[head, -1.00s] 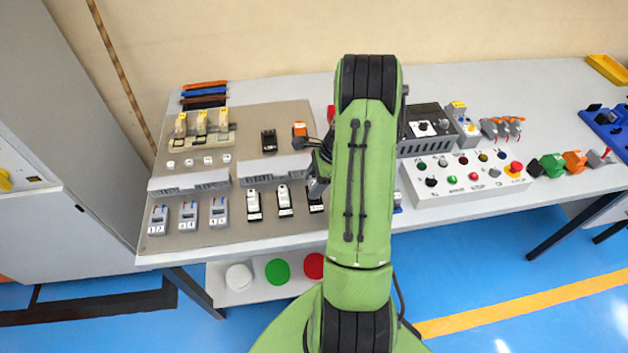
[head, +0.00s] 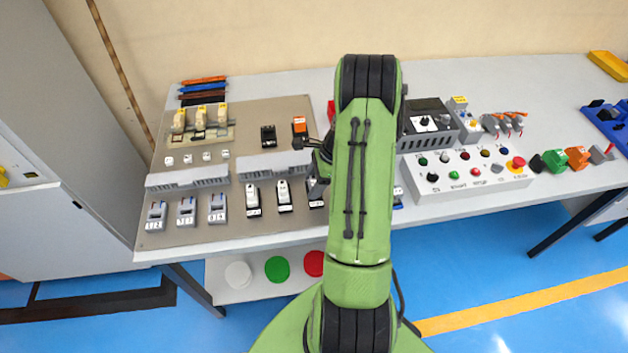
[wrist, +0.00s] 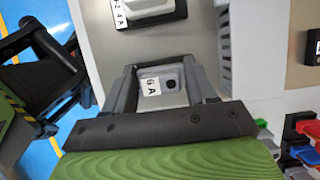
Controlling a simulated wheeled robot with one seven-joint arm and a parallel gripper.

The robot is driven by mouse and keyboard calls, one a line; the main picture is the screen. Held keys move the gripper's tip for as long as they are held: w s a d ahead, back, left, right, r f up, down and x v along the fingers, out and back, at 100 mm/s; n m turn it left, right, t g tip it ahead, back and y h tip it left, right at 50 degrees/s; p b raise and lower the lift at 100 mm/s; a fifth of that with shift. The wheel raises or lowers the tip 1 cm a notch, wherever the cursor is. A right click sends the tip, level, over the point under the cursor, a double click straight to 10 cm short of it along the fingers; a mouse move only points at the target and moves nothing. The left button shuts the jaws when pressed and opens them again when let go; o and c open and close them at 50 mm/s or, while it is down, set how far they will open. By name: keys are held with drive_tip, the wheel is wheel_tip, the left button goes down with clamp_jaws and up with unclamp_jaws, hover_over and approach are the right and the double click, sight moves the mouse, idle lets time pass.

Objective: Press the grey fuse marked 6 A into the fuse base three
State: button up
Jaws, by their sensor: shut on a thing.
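My gripper (wrist: 163,72) is shut on the grey fuse (wrist: 172,96), whose white label reads 6 A in the wrist view. In the head view my gripper (head: 318,186) is mostly hidden behind my arm, at the right end of the row of fuse bases. Fuse base three (head: 315,202) shows there only in part, under my gripper. The fuse's underside is hidden, so I cannot tell whether it touches or sits in the base. The neighbouring fuse base (head: 284,197) holds a light-topped fuse; its 4 A label (wrist: 121,18) shows in the wrist view.
A grey duct (head: 272,166) runs just behind the fuse bases, close to my gripper. Grey breakers (head: 187,210) stand at the left. A control box with buttons (head: 465,176) lies right of my arm. The board's front strip (head: 240,232) is clear.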

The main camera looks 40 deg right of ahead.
drive_tip(key=shift+f, duration=0.25)
drive_tip(key=o, duration=1.1)
drive_tip(key=shift+o, duration=0.2)
drive_tip(key=p+v, duration=0.3)
drive_tip(key=v, duration=1.2)
drive_tip(key=shift+s+r, duration=0.2)
drive_tip(key=shift+r, duration=0.1)
drive_tip(key=shift+d, duration=0.15)
